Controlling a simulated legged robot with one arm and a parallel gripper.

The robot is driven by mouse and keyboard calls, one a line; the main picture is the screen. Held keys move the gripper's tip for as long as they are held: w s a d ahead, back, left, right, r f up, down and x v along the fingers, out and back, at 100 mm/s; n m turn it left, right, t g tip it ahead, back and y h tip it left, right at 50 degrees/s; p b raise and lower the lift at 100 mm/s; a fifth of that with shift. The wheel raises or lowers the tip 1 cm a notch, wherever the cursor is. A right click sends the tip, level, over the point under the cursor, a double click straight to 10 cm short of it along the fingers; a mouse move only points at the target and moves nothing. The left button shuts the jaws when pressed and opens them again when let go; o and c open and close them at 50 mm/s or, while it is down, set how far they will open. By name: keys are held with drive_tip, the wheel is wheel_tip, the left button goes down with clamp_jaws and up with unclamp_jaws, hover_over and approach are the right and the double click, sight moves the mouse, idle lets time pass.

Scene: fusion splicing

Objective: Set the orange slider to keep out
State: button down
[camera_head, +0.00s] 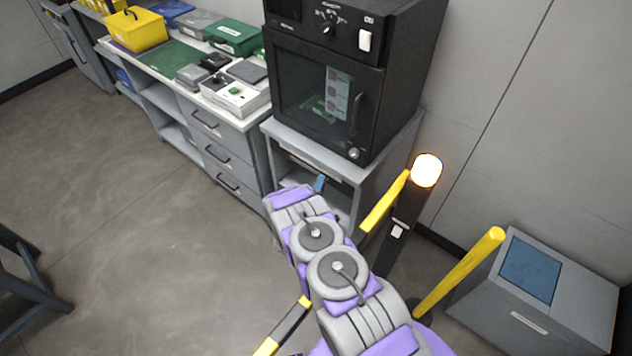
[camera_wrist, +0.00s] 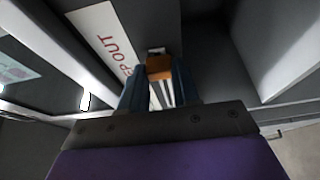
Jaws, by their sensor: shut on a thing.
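In the wrist view, the orange slider (camera_wrist: 159,67) is a small orange block between the blue fingertips of my gripper (camera_wrist: 160,76). My gripper is shut on it. A white sign (camera_wrist: 105,32) with red letters lies beside the slider to the left. The fingers and the slider hide part of the sign. In the head view, my arm reaches toward the stand (camera_head: 284,131) under the black oven. The slider and the sign cannot be made out there.
The black oven (camera_head: 330,110) sits on the stand. A workbench (camera_head: 215,130) with boxes is at its left. Yellow barrier arms (camera_head: 462,272) and a post with a lit lamp (camera_head: 426,171) stand close at the right. A grey bin (camera_head: 540,290) is at far right. Open floor lies left.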

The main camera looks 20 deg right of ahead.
drive_tip(key=shift+s+f, duration=0.2)
drive_tip(key=shift+f, duration=0.1)
drive_tip(key=shift+d, duration=0.15)
drive_tip(key=c, duration=1.2)
unclamp_jaws()
drive_tip(key=o, duration=0.4)
drive_tip(key=shift+r, duration=0.15)
drive_tip(key=p+v, duration=0.2)
drive_tip(key=v, duration=1.5)
drive_tip(key=shift+a, duration=0.25)
